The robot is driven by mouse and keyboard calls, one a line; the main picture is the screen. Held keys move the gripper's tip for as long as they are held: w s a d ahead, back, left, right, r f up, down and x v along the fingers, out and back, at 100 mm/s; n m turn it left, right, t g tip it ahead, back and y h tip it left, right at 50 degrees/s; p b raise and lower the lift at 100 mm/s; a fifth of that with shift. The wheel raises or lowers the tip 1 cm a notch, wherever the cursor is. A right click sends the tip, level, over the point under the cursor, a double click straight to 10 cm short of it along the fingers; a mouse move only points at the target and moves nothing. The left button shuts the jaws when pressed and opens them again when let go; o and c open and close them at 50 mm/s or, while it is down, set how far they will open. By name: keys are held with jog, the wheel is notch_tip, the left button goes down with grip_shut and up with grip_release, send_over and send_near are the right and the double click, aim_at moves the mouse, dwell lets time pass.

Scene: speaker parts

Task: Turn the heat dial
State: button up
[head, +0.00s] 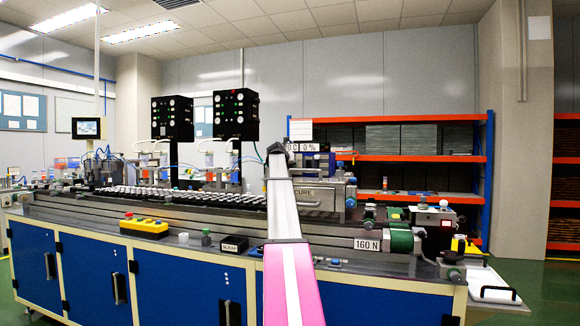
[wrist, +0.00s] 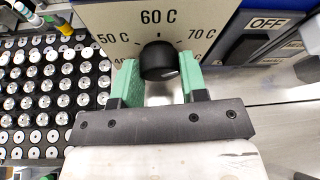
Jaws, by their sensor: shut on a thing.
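The heat dial (wrist: 158,60) is a black round knob on a cream panel (wrist: 112,18) marked 50 C, 60 C and 70 C, with 60 C straight above it. My gripper (wrist: 159,76) has green fingers, one on each side of the dial, and is shut on it. Which mark the dial points to is hard to tell. In the head view, the grey unit labelled CURE (head: 316,196) stands on the line behind my arm. My arm hides the dial and gripper there.
A black tray of silver round parts (wrist: 50,95) lies left of my gripper in the wrist view. A dark switch marked OFF (wrist: 266,24) is at the right. In the head view, a yellow button box (head: 144,226) sits on the bench's front edge.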

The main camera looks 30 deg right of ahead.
jog(key=o, duration=0.9)
jog(key=shift+s+a, duration=0.1)
jog(key=v, duration=1)
jog(key=shift+s+a+r, duration=0.1)
jog(key=shift+a+r, duration=0.1)
jog(key=shift+a, duration=0.05)
